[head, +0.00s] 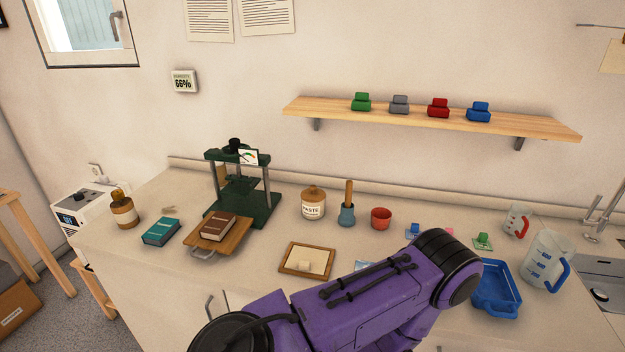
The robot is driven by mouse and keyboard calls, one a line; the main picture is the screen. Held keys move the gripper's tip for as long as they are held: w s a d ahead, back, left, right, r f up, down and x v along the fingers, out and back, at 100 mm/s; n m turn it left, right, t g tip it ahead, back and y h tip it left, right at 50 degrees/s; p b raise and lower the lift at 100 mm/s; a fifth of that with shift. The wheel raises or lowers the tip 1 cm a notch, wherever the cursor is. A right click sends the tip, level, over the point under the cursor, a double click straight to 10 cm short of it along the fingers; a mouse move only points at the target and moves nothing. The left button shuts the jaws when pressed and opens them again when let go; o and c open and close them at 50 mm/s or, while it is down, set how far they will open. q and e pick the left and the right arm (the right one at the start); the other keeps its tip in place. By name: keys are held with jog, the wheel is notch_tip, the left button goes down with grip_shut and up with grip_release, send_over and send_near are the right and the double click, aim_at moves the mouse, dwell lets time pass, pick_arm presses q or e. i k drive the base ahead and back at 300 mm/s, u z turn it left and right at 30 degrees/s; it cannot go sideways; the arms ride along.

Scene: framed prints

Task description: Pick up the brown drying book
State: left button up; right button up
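The brown book (219,227) lies flat on a wooden board (238,236) with a metal handle at its front. The board is in front of the green press (243,205) on the left part of the counter. A teal book (161,232) lies to the left of the board. One purple arm of mine crosses the lower middle of the head view, to the right of the brown book and apart from it. Neither gripper shows in this view.
The counter (270,236) holds a brown bottle (124,210), a paste jar (313,203), a blue pot with a wooden handle (347,214), a red cup (381,218), a framed board (306,261), a blue tray (496,289) and a measuring jug (543,262). A shelf (430,121) hangs above.

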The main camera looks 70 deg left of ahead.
aim_at(217, 227)
jog(key=z, duration=0.55)
jog(key=k, duration=1.65)
jog(key=u, duration=0.2)
